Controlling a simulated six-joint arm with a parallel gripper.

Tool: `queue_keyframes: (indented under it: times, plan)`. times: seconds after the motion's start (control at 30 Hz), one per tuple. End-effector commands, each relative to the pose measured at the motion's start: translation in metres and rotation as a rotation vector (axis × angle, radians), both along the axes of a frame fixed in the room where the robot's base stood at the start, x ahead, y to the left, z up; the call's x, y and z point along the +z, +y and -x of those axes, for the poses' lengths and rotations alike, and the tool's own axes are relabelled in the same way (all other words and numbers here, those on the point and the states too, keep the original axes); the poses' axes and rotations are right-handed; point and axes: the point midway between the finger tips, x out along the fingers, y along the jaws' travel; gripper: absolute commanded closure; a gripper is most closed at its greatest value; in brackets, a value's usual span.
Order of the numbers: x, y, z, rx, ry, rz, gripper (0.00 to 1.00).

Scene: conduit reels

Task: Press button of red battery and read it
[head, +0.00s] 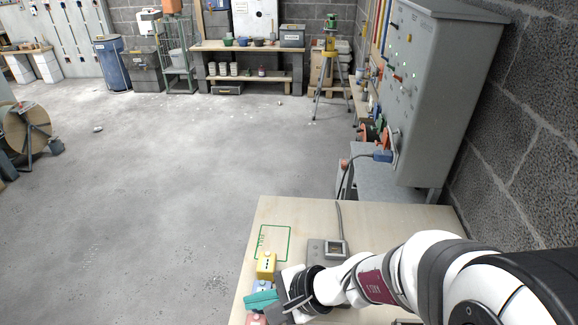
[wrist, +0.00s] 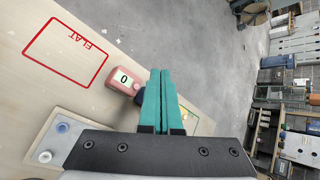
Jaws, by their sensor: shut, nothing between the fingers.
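The red battery (wrist: 118,72) is a small salmon-pink block with a white label showing "0". In the wrist view it lies just left of my fingertips; a gap or contact cannot be told. A dark part sits at its end near the fingers. In the head view the red battery (head: 256,319) is cut by the bottom edge. My gripper (wrist: 160,72) has teal fingers, closed together and empty. In the head view my gripper (head: 247,302) is low over the table, between the red battery and a blue battery (head: 262,286). A yellow battery (head: 265,265) stands beyond the blue one.
A green outlined box (head: 289,243) is drawn on the wooden table (head: 385,217). A red outlined box marked FLAT (wrist: 27,50) shows in the wrist view. A grey device (head: 316,252) sits right of the batteries. A grey cabinet (head: 440,100) stands at the right.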

Motion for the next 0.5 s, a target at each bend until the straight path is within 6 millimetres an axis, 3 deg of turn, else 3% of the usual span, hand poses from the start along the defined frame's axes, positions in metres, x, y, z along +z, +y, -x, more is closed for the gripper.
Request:
queue_keyframes:
  times: [0.03,0.1,0.23,0.3,0.4,0.5]
  plan:
    - [0.021,-0.006,0.019,0.088,-0.04,0.02,1.0]
    - [0.041,-0.025,0.059,0.239,-0.068,0.104,1.0]
    - [0.051,-0.085,0.121,0.41,-0.064,0.362,1.0]
    - [0.052,-0.116,0.142,0.44,-0.048,0.496,1.0]
    - [0.053,-0.145,0.156,0.446,-0.028,0.619,1.0]
    - [0.053,-0.154,0.16,0.448,-0.021,0.656,1.0]
